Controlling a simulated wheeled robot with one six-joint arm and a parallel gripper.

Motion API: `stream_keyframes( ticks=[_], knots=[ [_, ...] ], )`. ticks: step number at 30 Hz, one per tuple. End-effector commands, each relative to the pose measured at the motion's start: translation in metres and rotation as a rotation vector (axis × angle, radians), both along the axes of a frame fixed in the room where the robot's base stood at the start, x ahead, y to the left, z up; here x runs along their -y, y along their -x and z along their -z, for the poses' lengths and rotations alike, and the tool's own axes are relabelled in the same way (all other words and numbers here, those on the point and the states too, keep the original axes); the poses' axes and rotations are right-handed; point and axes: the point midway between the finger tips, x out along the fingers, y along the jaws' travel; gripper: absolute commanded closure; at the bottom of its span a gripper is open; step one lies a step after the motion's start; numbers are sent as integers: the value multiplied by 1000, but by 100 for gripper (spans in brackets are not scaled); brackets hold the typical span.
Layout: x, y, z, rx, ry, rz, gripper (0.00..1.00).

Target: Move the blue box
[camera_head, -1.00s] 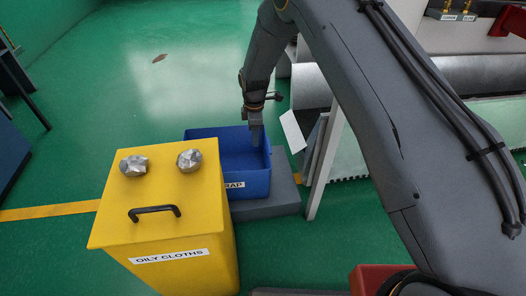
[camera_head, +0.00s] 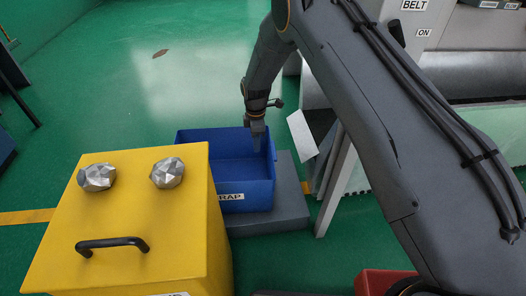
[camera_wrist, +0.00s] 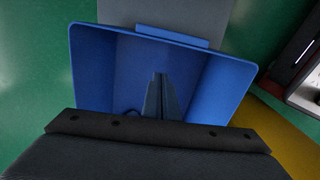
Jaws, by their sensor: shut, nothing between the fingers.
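The blue box (camera_head: 250,184) is an open bin with a white label, partly readable as "RAP". It sits on a grey slab (camera_head: 290,205) on the floor, behind the yellow bin, which hides its lower left part. My gripper (camera_head: 258,143) points down into the right side of the box, its tips at about rim height or lower. In the wrist view the blue box (camera_wrist: 205,85) fills the middle and looks empty inside. My shut fingers (camera_wrist: 160,95) show over its interior with nothing between them. I cannot tell whether they touch a wall.
A white-grey panel (camera_head: 338,180) stands right of the box. Green floor (camera_head: 110,110) is open behind and left.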

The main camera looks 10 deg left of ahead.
Motion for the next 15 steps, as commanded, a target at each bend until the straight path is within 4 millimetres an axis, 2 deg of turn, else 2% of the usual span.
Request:
stream_keyframes(
  ticks=[12, 15],
  knots=[
    [1, 0, 80, -3, 2, 1, 100],
    [5, -2, 93, 0, 0, 4, 100]
  ],
)
